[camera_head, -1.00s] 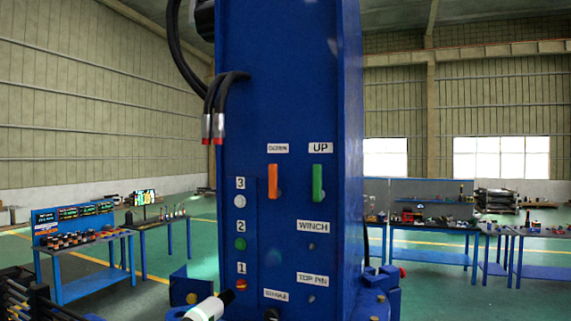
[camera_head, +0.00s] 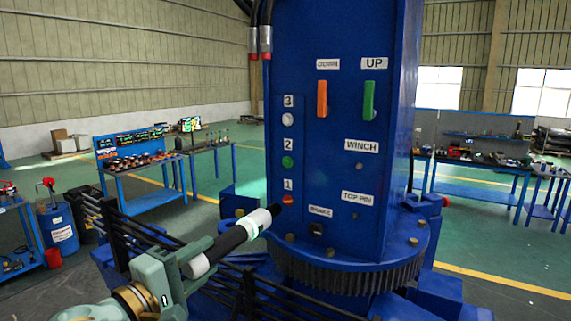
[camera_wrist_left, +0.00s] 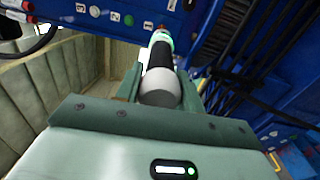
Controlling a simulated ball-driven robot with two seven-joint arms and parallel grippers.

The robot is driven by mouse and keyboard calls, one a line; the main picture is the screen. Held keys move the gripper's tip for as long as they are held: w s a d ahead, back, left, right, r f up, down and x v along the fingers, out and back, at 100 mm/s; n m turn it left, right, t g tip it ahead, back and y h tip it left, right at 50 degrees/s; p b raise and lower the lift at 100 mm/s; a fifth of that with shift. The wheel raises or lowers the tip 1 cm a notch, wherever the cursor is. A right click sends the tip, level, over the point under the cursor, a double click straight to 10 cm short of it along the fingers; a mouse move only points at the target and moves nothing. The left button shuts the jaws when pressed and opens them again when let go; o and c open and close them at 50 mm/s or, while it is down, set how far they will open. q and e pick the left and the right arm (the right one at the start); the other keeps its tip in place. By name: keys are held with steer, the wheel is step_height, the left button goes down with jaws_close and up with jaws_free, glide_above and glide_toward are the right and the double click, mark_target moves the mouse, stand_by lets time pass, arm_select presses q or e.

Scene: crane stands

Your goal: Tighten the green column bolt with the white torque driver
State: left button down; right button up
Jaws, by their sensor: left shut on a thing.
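The blue crane column (camera_head: 340,130) has bolts marked 3, 2 and 1 from top to bottom. The green column bolt (camera_head: 287,162) is beside label 2, between a white bolt (camera_head: 288,119) and an orange-red bolt (camera_head: 288,200). My left gripper (camera_head: 195,264) is shut on the torque driver (camera_head: 256,222), white with a black grip and a green band. The driver slants up and right; its dark tip appears near the orange-red bolt, below the green one. Contact cannot be told. In the left wrist view the driver (camera_wrist_left: 160,62) points away toward the column. My right gripper is not in view.
A toothed ring (camera_head: 345,278) surrounds the column's foot, with dark rails (camera_head: 110,225) to its left. Orange (camera_head: 322,99) and green (camera_head: 369,101) levers are higher on the panel. Hoses (camera_head: 260,35) hang at upper left. Workbenches (camera_head: 160,182) stand behind.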

arm_select(q)
steer(key=r, duration=0.7)
steer(key=shift+s+a+r, duration=0.2)
steer(key=shift+a+r, duration=0.15)
steer(key=shift+s+a+r, duration=0.25)
steer(key=shift+s+r, duration=0.3)
steer(key=shift+r, duration=0.1)
steer(key=shift+s+a+r, duration=0.2)
steer(key=shift+s+r, duration=0.3)
steer(key=shift+r, duration=0.1)
steer(key=shift+w+d, duration=0.1)
steer(key=shift+w, duration=0.1)
steer(key=shift+x, duration=3.8)
stand_by(1.7)
